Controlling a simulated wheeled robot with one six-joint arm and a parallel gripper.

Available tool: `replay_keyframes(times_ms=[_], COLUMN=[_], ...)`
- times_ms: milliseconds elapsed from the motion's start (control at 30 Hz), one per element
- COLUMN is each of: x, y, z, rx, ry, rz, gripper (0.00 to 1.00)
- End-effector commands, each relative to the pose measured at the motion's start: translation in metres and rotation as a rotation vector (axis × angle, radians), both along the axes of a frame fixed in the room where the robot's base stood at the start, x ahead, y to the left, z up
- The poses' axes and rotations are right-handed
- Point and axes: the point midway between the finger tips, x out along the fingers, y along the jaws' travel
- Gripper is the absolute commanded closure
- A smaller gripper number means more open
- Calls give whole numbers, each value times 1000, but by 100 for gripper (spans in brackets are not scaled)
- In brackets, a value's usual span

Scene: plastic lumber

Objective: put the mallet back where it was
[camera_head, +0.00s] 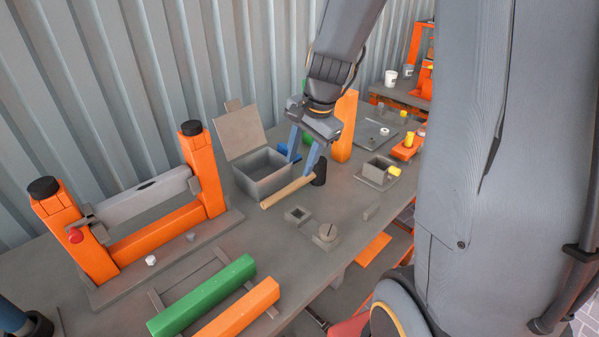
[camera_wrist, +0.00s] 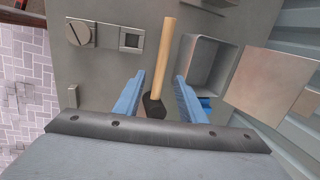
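The mallet has a pale wooden handle (camera_head: 286,192) and a black head (camera_head: 319,171). It appears to lie on the grey table beside the open grey box, handle towards the front left. My gripper (camera_head: 300,167) is above it with its two blue fingers spread. In the wrist view the mallet's handle (camera_wrist: 165,55) extends away between the fingers, and the black head (camera_wrist: 154,105) sits between them with gaps on both sides. My gripper (camera_wrist: 160,75) is open and holds nothing. Part of the head is hidden by the gripper body in the wrist view.
The open grey box (camera_head: 246,184) with its raised lid (camera_head: 238,131) stands close left of the mallet. An orange post (camera_head: 345,125) stands behind it. A small square socket (camera_head: 298,214) and a round knob (camera_head: 327,233) are in front. Green (camera_head: 205,297) and orange bars lie nearer.

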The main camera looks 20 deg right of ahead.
Motion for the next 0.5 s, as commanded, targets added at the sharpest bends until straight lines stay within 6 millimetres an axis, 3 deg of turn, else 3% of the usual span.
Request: replay_keyframes(times_ms=[67,300,400,500], x=[-19,-109,-131,-140], y=[11,43,48,49], z=[-2,-20,-24,-26], rx=[-43,-247,-294,-312], ry=[3,14,17,18], rz=[134,838,1030,1111], gripper=[63,63,63,63])
